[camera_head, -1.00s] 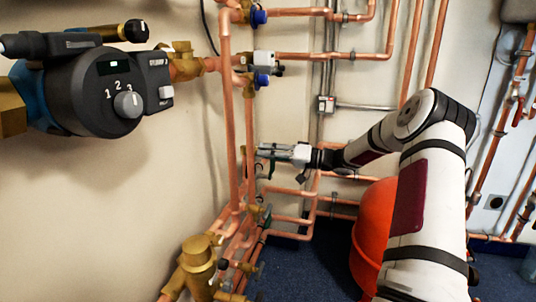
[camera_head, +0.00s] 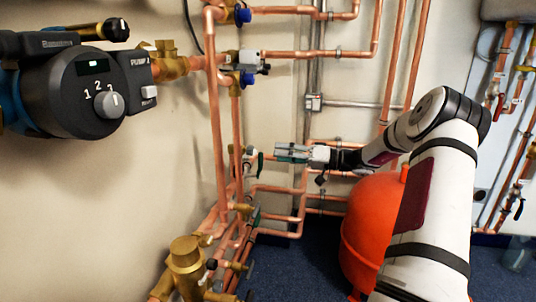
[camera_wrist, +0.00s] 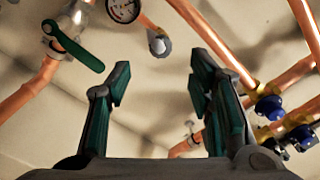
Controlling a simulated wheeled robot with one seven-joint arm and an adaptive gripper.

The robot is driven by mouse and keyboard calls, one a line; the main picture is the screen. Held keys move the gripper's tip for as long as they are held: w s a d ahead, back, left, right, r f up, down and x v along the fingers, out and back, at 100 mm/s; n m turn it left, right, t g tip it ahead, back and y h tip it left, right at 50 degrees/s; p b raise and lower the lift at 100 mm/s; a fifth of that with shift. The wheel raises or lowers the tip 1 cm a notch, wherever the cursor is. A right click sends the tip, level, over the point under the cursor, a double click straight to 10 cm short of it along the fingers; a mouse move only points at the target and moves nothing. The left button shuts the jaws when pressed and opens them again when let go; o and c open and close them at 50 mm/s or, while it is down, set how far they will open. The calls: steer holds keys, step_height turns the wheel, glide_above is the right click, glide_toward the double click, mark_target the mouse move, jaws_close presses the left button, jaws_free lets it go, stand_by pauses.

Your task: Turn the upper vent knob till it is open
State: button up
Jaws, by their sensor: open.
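My gripper (camera_head: 280,152) is open and empty, in front of the back wall, to the right of the vertical copper pipes. In the wrist view its two green-padded fingers (camera_wrist: 160,82) are apart with only wall between them. Two blue knobs show on the pipes in the head view, an upper one (camera_head: 242,14) and a lower one (camera_head: 247,78); I cannot tell which knob is the upper vent knob. Blue knobs also show at right in the wrist view (camera_wrist: 270,107), outside the fingers. No knob is touched.
A green lever (camera_wrist: 75,45) and a round gauge (camera_wrist: 123,8) are at upper left in the wrist view. A pump (camera_head: 90,95) is on the left, a brass fitting (camera_head: 187,265) below. A red tank (camera_head: 365,225) stands beneath my arm.

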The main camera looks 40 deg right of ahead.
steer(key=shift+v, duration=1.4)
